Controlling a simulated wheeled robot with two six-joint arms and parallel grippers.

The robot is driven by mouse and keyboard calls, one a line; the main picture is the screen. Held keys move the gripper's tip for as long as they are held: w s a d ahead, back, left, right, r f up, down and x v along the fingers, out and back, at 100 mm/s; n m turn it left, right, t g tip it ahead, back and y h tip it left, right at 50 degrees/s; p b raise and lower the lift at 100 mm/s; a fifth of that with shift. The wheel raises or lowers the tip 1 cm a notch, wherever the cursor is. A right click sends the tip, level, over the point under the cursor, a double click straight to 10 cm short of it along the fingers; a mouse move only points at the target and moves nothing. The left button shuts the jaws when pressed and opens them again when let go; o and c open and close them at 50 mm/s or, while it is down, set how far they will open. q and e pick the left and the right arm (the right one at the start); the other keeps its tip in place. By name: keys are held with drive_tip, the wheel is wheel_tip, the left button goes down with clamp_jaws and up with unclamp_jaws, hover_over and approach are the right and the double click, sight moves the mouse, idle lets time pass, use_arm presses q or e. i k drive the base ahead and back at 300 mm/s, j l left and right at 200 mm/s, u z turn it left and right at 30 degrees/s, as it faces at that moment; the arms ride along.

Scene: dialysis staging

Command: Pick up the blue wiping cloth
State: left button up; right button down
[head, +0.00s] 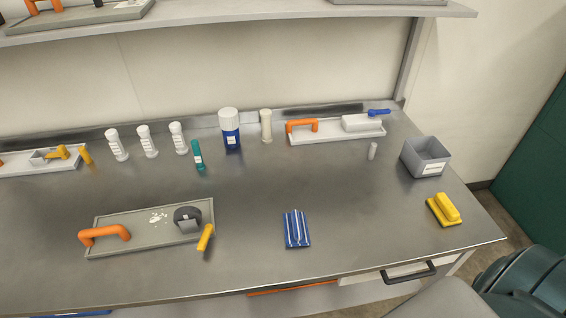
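A blue cloth-like piece with pale raised folds (297,229) lies flat on the steel worktop, near the front edge and a little right of the middle in the head view. It looks like the blue wiping cloth. Nothing covers it and nothing touches it. Neither of my grippers shows in the head view.
A grey tray (140,243) with an orange handle and a black item lies left of the cloth, a yellow-handled item (206,238) at its corner. Bottles (230,130) and a white tray (340,136) line the back. A grey bin (425,156) and yellow block (443,210) stand right.

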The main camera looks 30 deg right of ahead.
sight(295, 228)
drive_tip(key=z, duration=0.95)
